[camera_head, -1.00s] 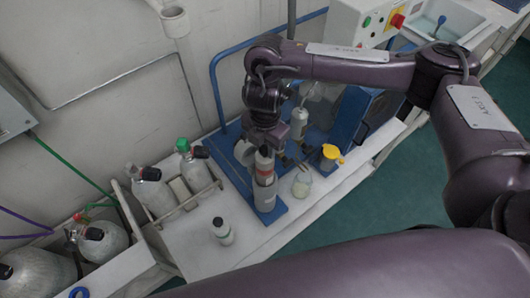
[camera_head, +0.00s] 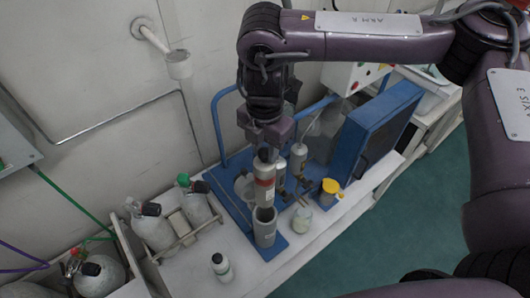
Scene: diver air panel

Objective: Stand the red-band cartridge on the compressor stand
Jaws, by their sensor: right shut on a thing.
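The sleeve stands on the front of a blue base plate (camera_head: 274,247), which looks like part of the compressor. I cannot tell for sure which part is the compressor stand. My left gripper is not in view.
A silver cylinder (camera_head: 298,160) stands close behind the cartridge, right of it. Racked tanks (camera_head: 152,230) are left.

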